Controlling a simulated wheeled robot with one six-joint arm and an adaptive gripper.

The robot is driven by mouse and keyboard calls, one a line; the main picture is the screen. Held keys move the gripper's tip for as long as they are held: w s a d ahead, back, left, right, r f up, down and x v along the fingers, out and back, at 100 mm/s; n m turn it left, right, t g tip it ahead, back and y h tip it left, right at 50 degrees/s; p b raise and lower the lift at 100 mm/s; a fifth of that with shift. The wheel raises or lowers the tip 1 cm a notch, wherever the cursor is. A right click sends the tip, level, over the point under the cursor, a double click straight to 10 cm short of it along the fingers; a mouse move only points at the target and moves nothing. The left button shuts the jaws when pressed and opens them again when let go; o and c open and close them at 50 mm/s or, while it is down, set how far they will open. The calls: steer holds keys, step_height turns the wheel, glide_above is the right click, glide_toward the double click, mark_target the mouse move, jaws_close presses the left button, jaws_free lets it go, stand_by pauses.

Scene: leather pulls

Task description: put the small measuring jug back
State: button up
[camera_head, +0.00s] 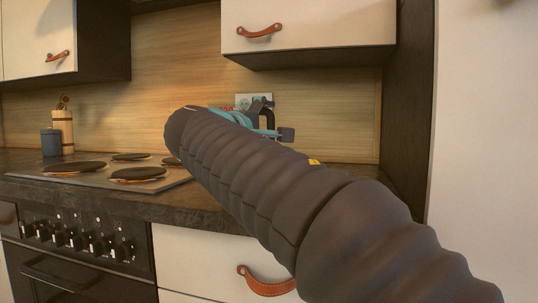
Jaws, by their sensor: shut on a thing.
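My gripper (268,117) is partly in view beyond the end of my dark ribbed arm, above the counter and in front of the wooden back wall. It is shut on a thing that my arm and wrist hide. I cannot make out the small measuring jug for sure anywhere in the view. The dark parts around the gripper are too small to tell apart.
A hob (101,172) with several dark plates is set in the dark counter (120,200) at left, above an oven (85,248). A blue-grey canister (51,142) and a wooden utensil holder (64,131) stand behind it. A white wall cupboard (308,25) hangs above my gripper.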

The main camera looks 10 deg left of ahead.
steer(key=shift+w+a+f+b, duration=0.2)
steer(key=shift+a+f, duration=0.05)
steer(key=shift+f, duration=0.6)
steer(key=shift+w+a+f+b, duration=0.2)
steer(key=shift+a+f+b, duration=0.05)
steer(key=shift+f, duration=0.55)
steer(key=shift+w+a+f+b, duration=0.2)
steer(key=shift+a+f, duration=0.05)
steer(key=shift+f, duration=0.6)
steer(key=shift+f, duration=0.2)
steer(key=o, duration=1.3)
steer(key=shift+o, duration=0.2)
steer(key=shift+r, duration=0.1)
steer(key=shift+s+r, duration=0.1)
steer(key=v, duration=1.1)
steer(key=shift+s+a, duration=0.15)
steer(key=shift+s, duration=0.2)
